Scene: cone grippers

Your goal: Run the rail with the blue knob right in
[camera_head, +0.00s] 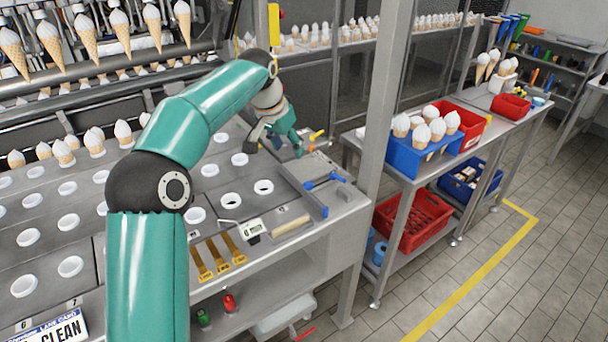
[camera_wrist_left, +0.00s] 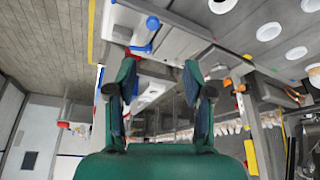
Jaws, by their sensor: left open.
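A thin rail with blue ends (camera_head: 322,182) lies on the grey worktop near its right end, in the head view. A blue knob (camera_wrist_left: 152,22) shows at the top of the left wrist view, on a grey block. My left gripper (camera_head: 290,136) is beyond the rail and up the worktop from it, apart from it. In the left wrist view its two teal fingers (camera_wrist_left: 158,88) are spread with nothing between them. How far in the rail sits cannot be told. My right gripper is not in view.
A yellow-orange knob (camera_head: 316,135) stands close to my left gripper. White rings cover the left worktop.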

